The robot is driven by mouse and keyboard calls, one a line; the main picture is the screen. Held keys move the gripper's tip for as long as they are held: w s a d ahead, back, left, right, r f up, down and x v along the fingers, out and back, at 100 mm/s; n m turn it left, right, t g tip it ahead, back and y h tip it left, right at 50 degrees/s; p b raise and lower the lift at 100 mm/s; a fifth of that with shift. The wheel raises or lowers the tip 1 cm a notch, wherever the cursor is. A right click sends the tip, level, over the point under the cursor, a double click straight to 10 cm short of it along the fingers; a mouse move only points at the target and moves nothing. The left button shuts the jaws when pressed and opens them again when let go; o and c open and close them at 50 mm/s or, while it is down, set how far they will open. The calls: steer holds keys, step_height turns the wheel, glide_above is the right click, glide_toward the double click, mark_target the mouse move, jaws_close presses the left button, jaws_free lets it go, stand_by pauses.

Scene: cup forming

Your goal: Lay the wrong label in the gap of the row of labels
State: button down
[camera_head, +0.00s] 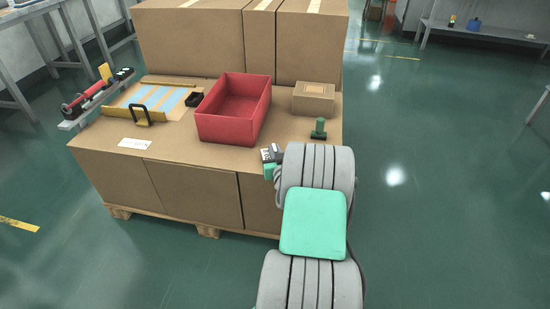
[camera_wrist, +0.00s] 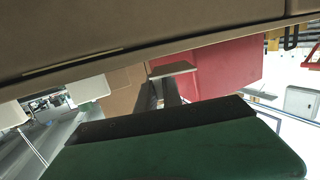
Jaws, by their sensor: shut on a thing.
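My gripper (camera_wrist: 166,92) is shut on a small flat pale piece (camera_wrist: 173,69), seen almost edge-on at the fingertips in the wrist view. I cannot make out any print on it or tell whether it is the wrong label. In the head view my gripper (camera_head: 270,158) is above the front right part of the carton table, and the held piece is not clear there. Pale blue strips (camera_head: 156,98) lie in a row on a brown board at the table's left, partly behind a yellow bar with a black handle (camera_head: 141,114). The gap in the row is not clear.
A red bin (camera_head: 233,108) stands mid-table, with a small black tray (camera_head: 194,99) to its left. A small carton (camera_head: 313,98) and a green stamp (camera_head: 319,128) stand at right. A white card (camera_head: 134,143) lies at front left. Large cartons (camera_head: 190,38) close off the back.

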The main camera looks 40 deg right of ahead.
steer(key=shift+s+f+b, duration=0.1)
steer(key=shift+f+b, duration=0.2)
steer(key=shift+f, duration=0.85)
steer(key=c, duration=1.5)
jaws_free()
steer(key=shift+r, duration=0.1)
